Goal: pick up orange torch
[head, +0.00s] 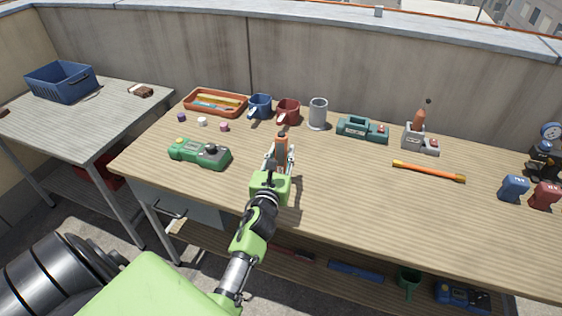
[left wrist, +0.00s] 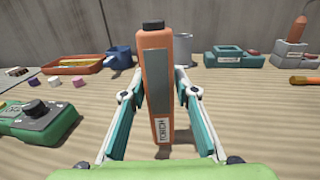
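The orange torch (head: 281,149) stands upright on the workbench, with a dark cap on top and a white label low on its side. It fills the middle of the left wrist view (left wrist: 154,70). My left gripper (head: 280,160) reaches in from the front, its fingers on either side of the torch. In the left wrist view the gripper (left wrist: 157,90) looks open, with narrow gaps beside the torch. Contact is hard to judge. My right gripper is not in view.
A green device (head: 200,153) lies left of the torch. Behind are an orange tray (head: 216,113), a blue mug (head: 260,106), a red mug (head: 288,111) and a grey cup (head: 318,114). An orange-yellow bar (head: 428,171) lies right. The bench front is clear.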

